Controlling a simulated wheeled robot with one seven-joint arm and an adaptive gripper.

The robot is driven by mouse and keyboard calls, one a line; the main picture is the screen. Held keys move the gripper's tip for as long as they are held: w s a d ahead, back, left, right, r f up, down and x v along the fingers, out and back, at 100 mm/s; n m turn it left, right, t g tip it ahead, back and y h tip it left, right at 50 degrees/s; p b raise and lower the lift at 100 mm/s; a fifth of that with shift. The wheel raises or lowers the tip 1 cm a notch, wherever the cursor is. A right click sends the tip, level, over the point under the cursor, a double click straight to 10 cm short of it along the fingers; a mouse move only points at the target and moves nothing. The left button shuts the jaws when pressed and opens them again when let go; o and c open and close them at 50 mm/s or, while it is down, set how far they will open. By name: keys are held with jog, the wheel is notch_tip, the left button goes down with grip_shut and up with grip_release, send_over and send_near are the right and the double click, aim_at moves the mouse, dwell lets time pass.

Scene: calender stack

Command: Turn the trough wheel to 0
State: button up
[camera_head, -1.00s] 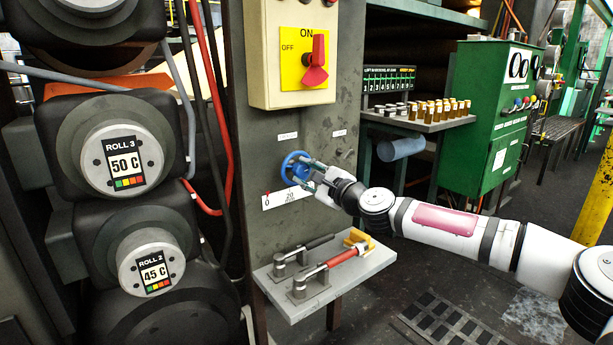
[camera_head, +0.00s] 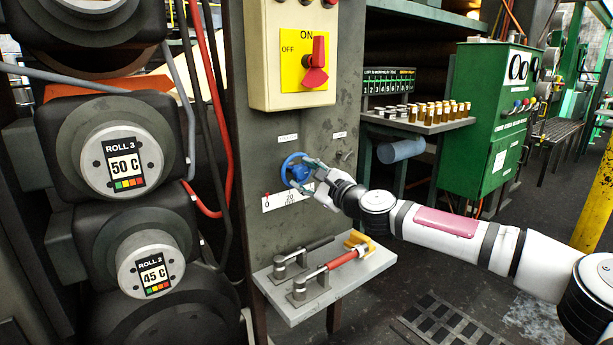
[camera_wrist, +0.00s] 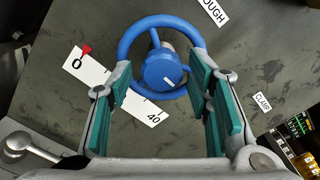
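The blue trough wheel (camera_head: 289,170) is mounted on the grey panel left of my gripper. In the wrist view the wheel (camera_wrist: 124,45) shows a blue hub (camera_wrist: 160,70) with a white mark. A white scale (camera_wrist: 95,75) reads 0 to 40, and its red pointer (camera_wrist: 86,49) is at 0; the pointer is also by the 0 in the head view (camera_head: 267,194). My gripper (camera_wrist: 163,95) is open, its teal-padded fingers apart on either side of the hub, over the lower rim. I cannot tell whether they touch the wheel. The gripper also shows in the head view (camera_head: 308,177).
A shelf (camera_head: 335,285) with red-handled and black-handled levers juts out below the wheel. A cream switch box (camera_head: 265,60) with a red knob is above. A "CLAMP" label (camera_wrist: 262,103) is right of the wheel. Rolls stand at the left.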

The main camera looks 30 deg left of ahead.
jog(key=shift+d, duration=0.1)
jog(key=shift+s+d, duration=0.1)
jog(key=shift+d, duration=0.15)
jog(key=v, duration=1.1)
jog(key=shift+s+d, duration=0.1)
